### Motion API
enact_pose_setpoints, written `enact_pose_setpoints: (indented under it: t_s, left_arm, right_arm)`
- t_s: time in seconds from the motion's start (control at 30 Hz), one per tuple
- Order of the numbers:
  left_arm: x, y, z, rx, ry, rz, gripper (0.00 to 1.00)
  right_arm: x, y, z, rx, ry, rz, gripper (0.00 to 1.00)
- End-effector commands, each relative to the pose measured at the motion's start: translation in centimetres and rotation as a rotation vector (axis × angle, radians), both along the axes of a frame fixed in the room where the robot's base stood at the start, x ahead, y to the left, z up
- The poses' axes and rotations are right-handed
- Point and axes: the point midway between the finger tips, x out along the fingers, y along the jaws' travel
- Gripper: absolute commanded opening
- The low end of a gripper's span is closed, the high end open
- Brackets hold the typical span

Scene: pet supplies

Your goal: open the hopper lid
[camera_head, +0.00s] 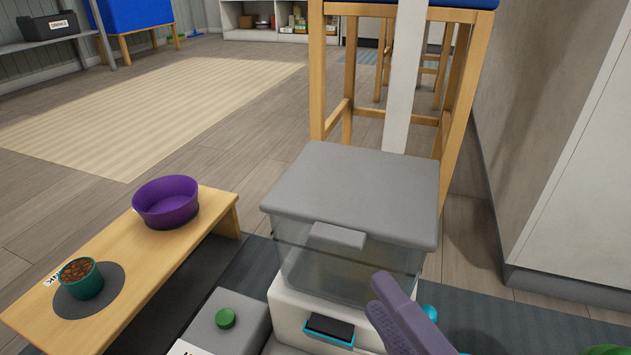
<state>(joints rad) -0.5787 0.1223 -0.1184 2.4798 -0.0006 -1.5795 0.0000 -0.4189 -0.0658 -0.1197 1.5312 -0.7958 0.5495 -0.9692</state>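The hopper is a clear bin (345,272) on a white base (290,308), with a dark, blue-edged panel (330,329) at the front. Its grey lid (355,190) lies flat on top, closed. A grey tab (338,236) sticks out at the lid's front edge. My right gripper (379,297), with purple-grey fingers, is low at the front right of the hopper, below the lid and to the right of the tab. Its fingers look close together, but I cannot tell if a gap lies between them. I see nothing in it. My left gripper is not in view.
A wooden feeding stand (130,250) at left bears a purple bowl (166,203) and a green cup of kibble (82,279). A grey box with a green button (225,318) stands left of the hopper. A stool (330,110) is close behind; a pale wall is at right.

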Motion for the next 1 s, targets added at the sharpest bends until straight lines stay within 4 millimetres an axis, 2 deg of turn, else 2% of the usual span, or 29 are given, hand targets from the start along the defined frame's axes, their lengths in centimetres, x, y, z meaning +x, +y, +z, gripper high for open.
enact_pose_setpoints:
  t_s: [0.17, 0.4, 0.6, 0.73, 1.0]
  left_arm:
    - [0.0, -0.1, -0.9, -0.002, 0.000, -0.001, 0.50]
    - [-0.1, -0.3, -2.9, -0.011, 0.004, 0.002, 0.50]
    - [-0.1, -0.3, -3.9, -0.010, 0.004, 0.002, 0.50]
    - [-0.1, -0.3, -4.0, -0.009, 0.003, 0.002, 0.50]
    - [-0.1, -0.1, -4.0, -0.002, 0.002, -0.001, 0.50]
  right_arm:
    - [1.4, 0.8, -0.3, -0.003, -0.008, 0.006, 0.40]
    - [5.5, 2.9, -0.3, -0.001, -0.009, 0.005, 0.40]
    - [8.0, 4.2, -0.2, -0.001, -0.005, 0.004, 0.40]
    - [8.7, 4.5, -0.1, -0.003, -0.004, 0.004, 0.40]
    - [8.8, 4.6, 0.0, -0.002, -0.002, 0.003, 0.39]
